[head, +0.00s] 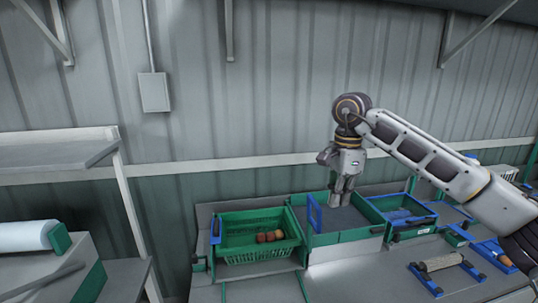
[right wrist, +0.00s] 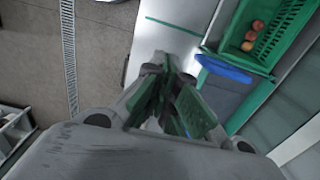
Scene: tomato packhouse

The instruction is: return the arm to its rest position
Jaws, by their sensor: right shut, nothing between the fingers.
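My right arm (head: 420,155) reaches in from the right in the head view, bent at a raised elbow. My right gripper (head: 340,200) points down in front of the wall, over the grey-floored bay with green sides (head: 345,238). In the right wrist view the gripper (right wrist: 166,72) is shut, its fingers together with nothing between them. My left gripper is not in view.
A green crate (head: 258,256) with a few tomatoes (head: 269,237) stands left of the bay; a blue panel (head: 314,213) stands between them. Blue-edged trays (head: 403,213) and a roller (head: 440,262) lie to the right. A grey shelf (head: 55,155) is at far left.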

